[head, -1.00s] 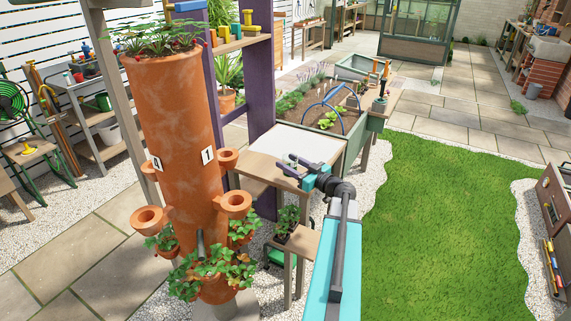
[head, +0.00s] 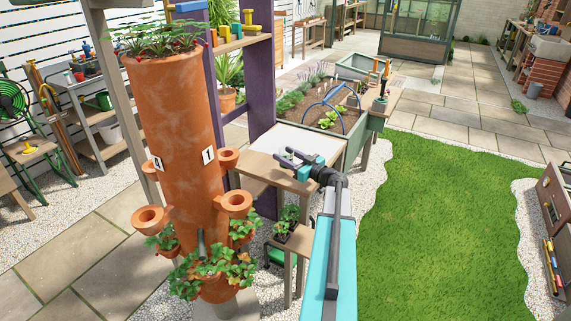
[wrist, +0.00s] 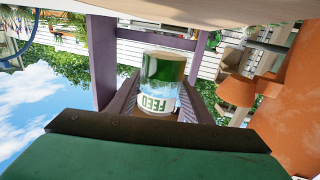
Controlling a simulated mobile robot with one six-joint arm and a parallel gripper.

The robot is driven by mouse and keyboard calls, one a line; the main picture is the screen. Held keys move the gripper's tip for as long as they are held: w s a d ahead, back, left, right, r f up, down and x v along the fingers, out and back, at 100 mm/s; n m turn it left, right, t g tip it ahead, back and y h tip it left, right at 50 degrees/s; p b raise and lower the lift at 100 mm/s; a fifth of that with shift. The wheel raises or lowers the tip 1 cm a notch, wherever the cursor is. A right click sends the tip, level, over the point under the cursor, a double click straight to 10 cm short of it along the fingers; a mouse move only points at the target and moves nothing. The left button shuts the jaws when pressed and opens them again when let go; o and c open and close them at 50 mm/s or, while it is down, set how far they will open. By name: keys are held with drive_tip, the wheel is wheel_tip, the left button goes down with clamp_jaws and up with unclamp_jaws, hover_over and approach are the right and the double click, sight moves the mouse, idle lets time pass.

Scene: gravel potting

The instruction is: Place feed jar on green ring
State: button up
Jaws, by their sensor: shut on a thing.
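The feed jar (wrist: 163,84) shows in the wrist view as a clear jar with a green end and a white FEED label, which appears upside down. My gripper (wrist: 162,98) is shut on it, with a dark finger along each side. In the head view my gripper (head: 292,157) is over the near part of the small wooden table, pointing left. The jar is hard to make out there, and I cannot tell the height above the table. I cannot make out a green ring in either view.
The wooden table (head: 262,165) has a pale top panel. A tall terracotta planter (head: 182,115) with side cups stands to its left, beside a purple post (head: 258,70). A lower stand with a potted plant (head: 288,220) is below. Lawn lies to the right.

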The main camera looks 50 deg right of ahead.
drive_tip(key=shift+f, duration=1.75)
drive_tip(key=shift+f, duration=0.1)
drive_tip(key=o, duration=1.3)
drive_tip(key=s, duration=1.2)
drive_tip(key=shift+a+b, duration=0.1)
drive_tip(key=shift+b, duration=0.3)
drive_tip(key=shift+o, duration=0.2)
